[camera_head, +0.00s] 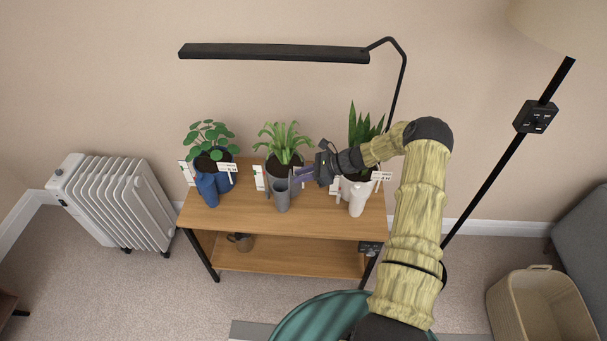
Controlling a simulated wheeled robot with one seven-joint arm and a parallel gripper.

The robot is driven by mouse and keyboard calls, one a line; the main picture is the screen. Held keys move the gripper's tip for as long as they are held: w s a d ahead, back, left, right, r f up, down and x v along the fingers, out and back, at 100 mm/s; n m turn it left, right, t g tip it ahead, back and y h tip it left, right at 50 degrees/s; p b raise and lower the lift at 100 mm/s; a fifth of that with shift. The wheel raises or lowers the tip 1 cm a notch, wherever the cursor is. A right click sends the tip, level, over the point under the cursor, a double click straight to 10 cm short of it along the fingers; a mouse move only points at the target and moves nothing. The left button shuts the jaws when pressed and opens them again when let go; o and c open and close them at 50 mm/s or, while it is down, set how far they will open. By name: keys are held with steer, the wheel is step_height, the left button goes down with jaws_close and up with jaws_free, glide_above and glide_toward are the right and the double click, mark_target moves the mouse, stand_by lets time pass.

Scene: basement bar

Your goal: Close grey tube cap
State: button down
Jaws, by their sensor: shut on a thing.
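The grey tube (281,195) stands upright at the front edge of the wooden table (305,218), in front of the middle plant. My gripper (302,175) reaches in from the right, at the height of the tube's top and just right of it. Its jaws are shut on a small greyish piece beside the tube's mouth, which appears to be the grey tube cap. The fingers and the tube's upper right side overlap in this view, so how the cap sits on the tube is too small to tell.
A blue tube (207,189) stands left and a white tube (358,199) right, each before a potted plant. Small white labels stand among the pots. A black lamp (275,52) hangs above. A mug (241,241) sits on the lower shelf.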

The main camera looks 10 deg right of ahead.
steer(key=a+h+p, duration=0.1)
steer(key=a+r+h+p, duration=0.1)
steer(key=shift+w+r+g+h+p, duration=0.3)
steer(key=shift+g+h+p, duration=0.05)
steer(key=shift+g+h, duration=0.05)
steer(key=h+p, duration=0.1)
steer(key=a+g+h+p, duration=0.1)
steer(key=h, duration=0.1)
steer(key=shift+w+a+r, duration=0.1)
steer(key=shift+w+a, duration=0.2)
steer(key=shift+w, duration=0.05)
steer(key=a+f+g+h+b, duration=0.1)
steer(key=a+h+b, duration=0.1)
steer(key=h, duration=0.1)
steer(key=w+a+f+g+h+b, duration=0.1)
steer(key=a+h+b, duration=0.1)
steer(key=h+b, duration=0.1)
steer(key=w+a+f+g+h+b, duration=0.1)
steer(key=a+h+b, duration=0.1)
steer(key=h, duration=0.3)
steer(key=shift+f+g+b, duration=0.3)
steer(key=shift+f+b, duration=0.05)
steer(key=shift+f, duration=0.05)
steer(key=shift+s, duration=0.1)
